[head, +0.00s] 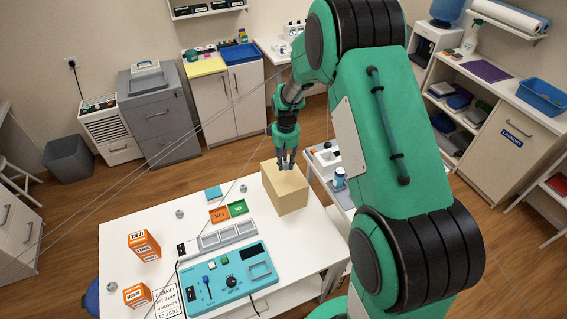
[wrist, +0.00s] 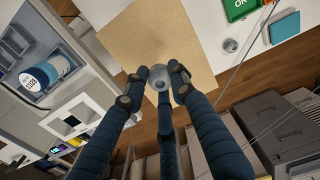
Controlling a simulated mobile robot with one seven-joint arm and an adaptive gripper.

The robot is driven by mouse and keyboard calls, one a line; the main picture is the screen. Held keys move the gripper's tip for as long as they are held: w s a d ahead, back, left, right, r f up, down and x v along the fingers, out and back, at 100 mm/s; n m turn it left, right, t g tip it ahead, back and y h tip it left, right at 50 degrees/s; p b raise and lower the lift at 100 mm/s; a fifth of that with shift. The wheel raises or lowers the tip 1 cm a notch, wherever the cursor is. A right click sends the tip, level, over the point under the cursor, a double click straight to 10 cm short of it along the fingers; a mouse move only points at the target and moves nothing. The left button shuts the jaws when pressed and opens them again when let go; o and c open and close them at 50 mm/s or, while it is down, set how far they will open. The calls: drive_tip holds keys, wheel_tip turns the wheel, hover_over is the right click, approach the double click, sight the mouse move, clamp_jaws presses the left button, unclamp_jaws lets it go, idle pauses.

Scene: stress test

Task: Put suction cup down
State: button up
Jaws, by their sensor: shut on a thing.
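My gripper (wrist: 158,84) is shut on a small translucent grey suction cup (wrist: 159,72), seen between the fingertips in the wrist view. In the head view my gripper (head: 287,163) is above the tan box (head: 284,190) at the back right corner of the white table. The box top (wrist: 155,35) fills the wrist view beyond the fingertips; whether the cup touches it I cannot tell. A similar small grey piece (wrist: 231,46) lies on the table beside the box; it also shows in the head view (head: 243,188).
A side cart with a blue-labelled jar (wrist: 41,76) stands right of the box. Thin cables cross the view.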

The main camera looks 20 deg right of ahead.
drive_tip(key=shift+w+d+f, duration=0.1)
drive_tip(key=shift+w+d, duration=0.05)
drive_tip(key=shift+w, duration=0.7)
drive_tip(key=shift+w+d+f, duration=0.1)
drive_tip(key=shift+w+d, duration=0.05)
drive_tip(key=shift+w, duration=0.7)
drive_tip(key=shift+f, duration=1.7)
drive_tip(key=shift+f, duration=0.1)
drive_tip(key=o, duration=0.8)
wheel_tip(320, 180, up, 12)
drive_tip(key=shift+r, duration=0.1)
